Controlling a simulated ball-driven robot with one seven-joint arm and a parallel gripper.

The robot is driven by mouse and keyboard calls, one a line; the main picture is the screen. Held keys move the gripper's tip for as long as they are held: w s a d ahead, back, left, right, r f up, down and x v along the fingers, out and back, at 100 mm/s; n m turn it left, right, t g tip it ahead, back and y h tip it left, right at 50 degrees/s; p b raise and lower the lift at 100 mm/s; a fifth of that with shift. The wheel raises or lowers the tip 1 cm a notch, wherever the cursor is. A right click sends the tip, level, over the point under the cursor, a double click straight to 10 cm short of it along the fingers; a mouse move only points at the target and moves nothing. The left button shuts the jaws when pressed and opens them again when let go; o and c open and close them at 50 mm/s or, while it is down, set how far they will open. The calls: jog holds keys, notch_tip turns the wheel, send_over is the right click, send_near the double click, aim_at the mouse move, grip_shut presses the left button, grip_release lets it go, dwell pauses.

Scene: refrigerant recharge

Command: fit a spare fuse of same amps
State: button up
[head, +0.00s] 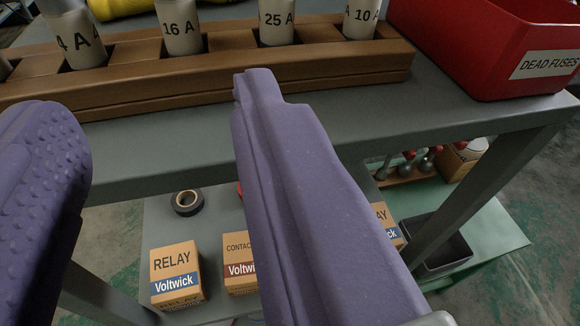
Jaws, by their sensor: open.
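A brown wooden rack (210,65) lies along the grey bench top and holds white spare fuses in some of its slots. Their labels read 4 A (75,38), 16 A (180,26), 25 A (276,22) and 10 A (360,18); the 4 A label may be cut off on its left. Their tops are out of frame. My gripper (165,105) is open and empty, its two purple fingers wide apart in front of the rack. The left finger is partly out of frame. The old fuse and its holder are not in view.
A red bin (485,45) labelled DEAD FUSES stands right of the rack. The bench's front edge (160,165) runs below my fingers. On a lower shelf are a RELAY box (175,272), a CONTACTOR-type box (238,262), black tape (187,202) and a dark tray (440,250).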

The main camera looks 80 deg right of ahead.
aim_at(172, 3)
jog(key=x, duration=0.3)
jog(key=r+b+x, duration=0.1)
jog(key=x, duration=0.3)
jog(key=b+x, duration=0.1)
jog(key=x, duration=0.3)
jog(key=shift+w+r, duration=0.1)
jog(key=shift+r, duration=0.05)
jog(key=shift+w+d+r, duration=0.1)
jog(key=shift+w+d, duration=0.1)
jog(key=shift+d, duration=0.3)
grip_shut()
jog(key=shift+r, duration=0.1)
jog(key=shift+r+p, duration=0.65)
jog(key=shift+r, duration=0.8)
jog(key=f+p+v, duration=0.1)
jog(key=v, duration=0.7)
jog(key=shift+a+f, duration=0.15)
